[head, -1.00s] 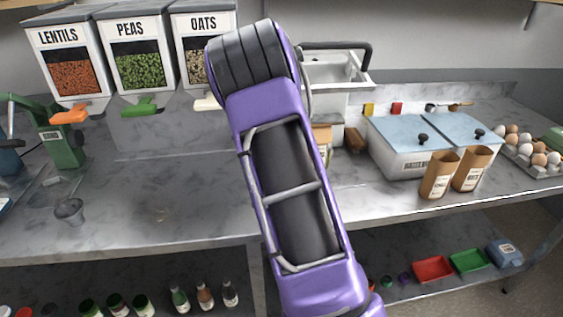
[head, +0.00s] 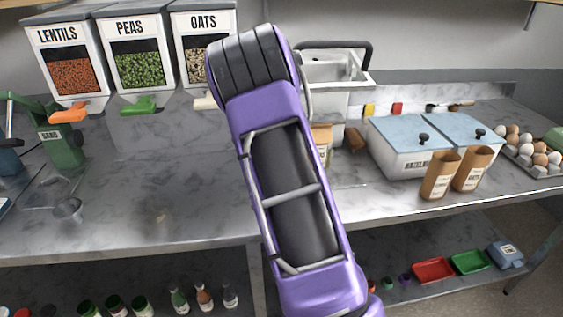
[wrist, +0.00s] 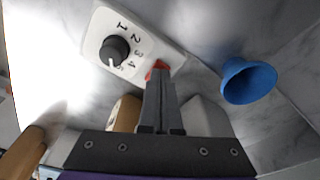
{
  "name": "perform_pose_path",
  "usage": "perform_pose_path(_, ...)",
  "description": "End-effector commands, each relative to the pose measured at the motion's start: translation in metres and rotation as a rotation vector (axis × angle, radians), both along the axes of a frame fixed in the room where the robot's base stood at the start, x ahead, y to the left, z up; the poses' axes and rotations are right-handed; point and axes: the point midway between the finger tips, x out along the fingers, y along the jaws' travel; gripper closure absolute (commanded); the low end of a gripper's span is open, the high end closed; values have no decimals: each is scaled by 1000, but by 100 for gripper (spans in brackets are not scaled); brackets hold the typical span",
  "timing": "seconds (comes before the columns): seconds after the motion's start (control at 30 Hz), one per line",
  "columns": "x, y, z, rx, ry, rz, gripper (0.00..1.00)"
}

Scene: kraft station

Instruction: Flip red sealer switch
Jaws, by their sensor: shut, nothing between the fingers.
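In the wrist view, a white sealer panel (wrist: 99,30) carries a dark round dial (wrist: 114,50) with numbers around it. The red switch (wrist: 157,66) sits at the panel's edge, to the right of the dial in the picture. My gripper (wrist: 158,80) is shut and empty, with its fingertips right at the red switch. The fingertips cover part of the switch, so I cannot tell which way it is tipped or whether they touch it. In the head view my purple arm hides the gripper, and I cannot make out the switch there.
A blue funnel-shaped thing (wrist: 248,80) is right of my fingers in the wrist view. In the head view, a white lidded box (head: 402,160) and brown paper bags (head: 440,176) stand right of my arm. Dispensers (head: 143,60) hang at the back left. The left counter has free room.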

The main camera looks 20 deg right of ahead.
Motion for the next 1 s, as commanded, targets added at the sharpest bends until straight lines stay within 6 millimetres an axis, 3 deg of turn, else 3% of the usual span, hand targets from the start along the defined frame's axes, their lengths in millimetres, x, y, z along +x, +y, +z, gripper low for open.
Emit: perform_pose_path(1.0, 0, 0, 69, 0, 0, -1, 100)
